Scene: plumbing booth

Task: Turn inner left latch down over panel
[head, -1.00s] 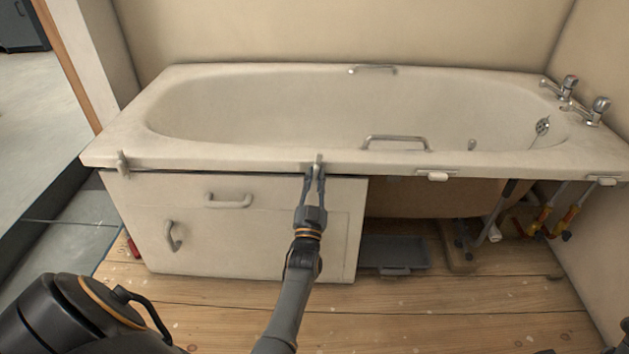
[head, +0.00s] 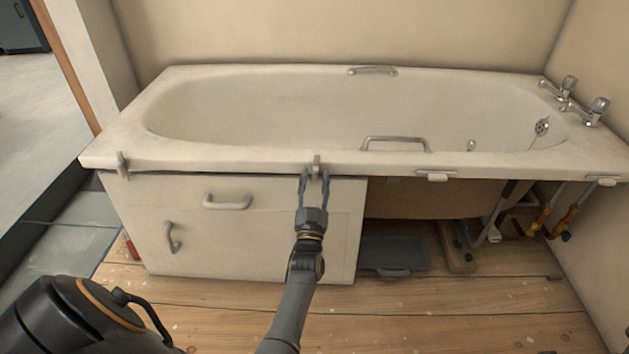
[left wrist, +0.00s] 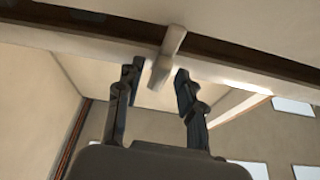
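The inner left latch (head: 316,163) is a small pale tab on the bath's front rim, above the right part of the white panel (head: 285,235). It stands upright, its long side across the rim edge. In the left wrist view the latch (left wrist: 169,52) crosses the dark gap under the rim, its lower end between my fingertips. My left gripper (head: 314,178) is open around the latch's lower end, with visible room on both sides; it also shows in the left wrist view (left wrist: 158,72). My right gripper is not in view.
An outer left latch (head: 122,166) stands upright at the rim's left end. Two other latches (head: 437,177) (head: 605,181) lie flat along the rim to the right. The bath's underside is open right of the panel, with a grey tray (head: 395,254) and pipes (head: 558,212).

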